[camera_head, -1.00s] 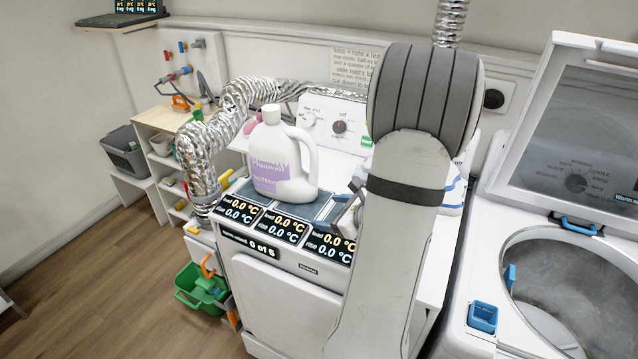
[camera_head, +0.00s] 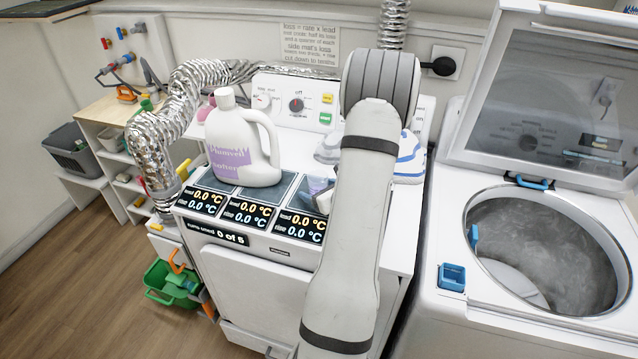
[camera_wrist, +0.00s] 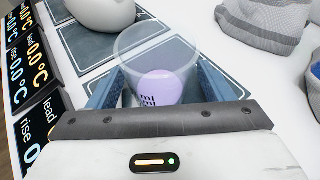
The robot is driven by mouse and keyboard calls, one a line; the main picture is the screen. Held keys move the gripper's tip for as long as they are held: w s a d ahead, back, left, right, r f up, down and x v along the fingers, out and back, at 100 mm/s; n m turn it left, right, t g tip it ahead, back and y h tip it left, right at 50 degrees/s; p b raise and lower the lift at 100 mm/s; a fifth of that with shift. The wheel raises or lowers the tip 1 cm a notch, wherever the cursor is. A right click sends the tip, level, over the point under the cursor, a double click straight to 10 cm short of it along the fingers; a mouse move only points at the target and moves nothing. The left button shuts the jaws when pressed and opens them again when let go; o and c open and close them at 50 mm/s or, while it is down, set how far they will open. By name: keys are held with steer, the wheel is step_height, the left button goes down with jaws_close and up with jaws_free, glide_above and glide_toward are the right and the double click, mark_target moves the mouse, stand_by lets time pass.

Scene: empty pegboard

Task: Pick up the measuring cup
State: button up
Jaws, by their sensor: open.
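The measuring cup (camera_wrist: 155,68) is a clear cup with purple in its lower part and dark "ml" marks. In the wrist view it stands upright on a dark square pad, between the blue fingers of my gripper (camera_wrist: 157,80). The fingers are open, one on each side; I cannot tell whether either touches the cup.
A large white jug (camera_head: 243,145) stands left of the cup on another pad. Temperature displays (camera_head: 245,212) line the front edge. A grey cloth bundle (camera_wrist: 262,22) lies right of the cup.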

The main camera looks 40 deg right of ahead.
steer(key=shift+x, duration=0.8)
steer(key=shift+c, duration=0.2)
steer(key=c, duration=1)
steer(key=shift+r, duration=0.15)
